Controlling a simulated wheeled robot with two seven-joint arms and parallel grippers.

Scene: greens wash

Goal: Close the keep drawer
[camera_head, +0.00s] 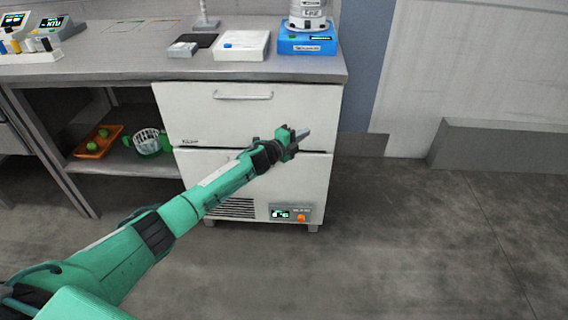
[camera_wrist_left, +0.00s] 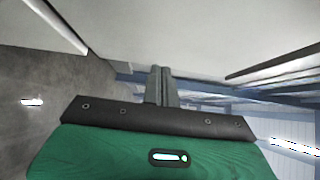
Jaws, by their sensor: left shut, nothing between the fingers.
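A white under-counter unit has an upper drawer (camera_head: 245,112) with a bar handle (camera_head: 243,96) and a lower drawer or panel (camera_head: 312,180) with a vent and small display. No readable label shows which one is the keep drawer. Both fronts look flush with the unit. My left gripper (camera_head: 303,134) is in front of the unit's right side, near the seam between the two fronts. Its fingers are together and empty; the left wrist view shows them (camera_wrist_left: 161,84) pointing along a pale surface. I cannot tell whether they touch it. My right gripper is not in view.
The counter (camera_head: 160,68) above holds a white box (camera_head: 242,46), a blue device (camera_head: 307,42) and other instruments. The floor (camera_head: 420,235) at right is clear.

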